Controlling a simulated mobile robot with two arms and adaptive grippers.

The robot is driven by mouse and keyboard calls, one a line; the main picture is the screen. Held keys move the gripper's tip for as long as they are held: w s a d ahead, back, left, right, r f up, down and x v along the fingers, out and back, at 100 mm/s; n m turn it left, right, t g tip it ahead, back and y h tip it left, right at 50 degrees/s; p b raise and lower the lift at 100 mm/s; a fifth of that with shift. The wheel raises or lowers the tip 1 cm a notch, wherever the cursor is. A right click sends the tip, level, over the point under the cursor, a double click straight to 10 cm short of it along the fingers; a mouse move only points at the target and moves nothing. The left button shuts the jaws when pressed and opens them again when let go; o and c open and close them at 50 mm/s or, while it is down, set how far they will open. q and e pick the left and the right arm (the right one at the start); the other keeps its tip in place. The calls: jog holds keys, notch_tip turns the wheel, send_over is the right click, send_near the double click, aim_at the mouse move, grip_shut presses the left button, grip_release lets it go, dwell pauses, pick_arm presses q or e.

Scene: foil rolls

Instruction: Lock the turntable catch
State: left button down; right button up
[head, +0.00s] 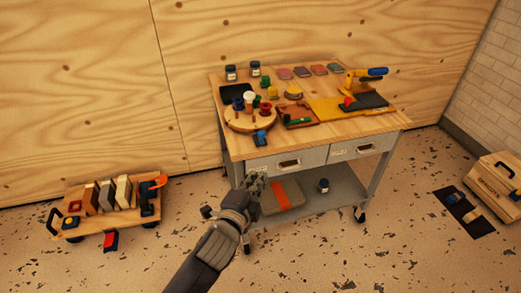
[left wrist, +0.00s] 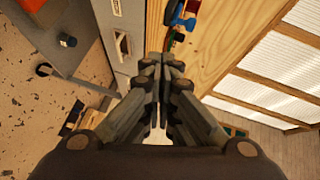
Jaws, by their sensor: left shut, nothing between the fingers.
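The round wooden turntable (head: 238,123) sits at the left front of the workbench top, with several coloured spools on it. A small blue catch (head: 261,137) stands at its front edge by the bench edge. A blue part (left wrist: 185,22), which looks like the catch, shows at the top of the left wrist view. I cannot tell the catch's exact setting. My left gripper (head: 256,181) is in front of the bench, below the catch and apart from it. In the left wrist view its fingers (left wrist: 163,60) are together and empty. My right gripper is not in view.
The workbench (head: 375,125) has two drawers and a lower shelf. A yellow tool with a blue handle (head: 375,72) stands at the back right. A low wooden cart (head: 95,218) is at left, and a wooden box (head: 490,180) is at right. The floor between is mostly clear.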

aim_at(260, 134)
pick_arm(q)
jog(key=r, duration=0.2)
jog(key=d+r+m, duration=0.1)
jog(key=shift+s+r+t+h, duration=0.1)
jog(key=shift+r+t+h, duration=0.2)
jog(key=shift+r+t, duration=0.1)
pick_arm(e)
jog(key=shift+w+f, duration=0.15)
pick_arm(q)
jog(key=a+x, duration=0.1)
jog(key=x, duration=0.3)
jog(key=b+x, duration=0.1)
jog(key=x, duration=0.3)
jog(key=a+b+x, duration=0.1)
jog(key=x, duration=0.4)
jog(key=shift+w+a+f, duration=0.2)
jog(key=shift+w+a, duration=0.15)
jog(key=shift+w, duration=0.05)
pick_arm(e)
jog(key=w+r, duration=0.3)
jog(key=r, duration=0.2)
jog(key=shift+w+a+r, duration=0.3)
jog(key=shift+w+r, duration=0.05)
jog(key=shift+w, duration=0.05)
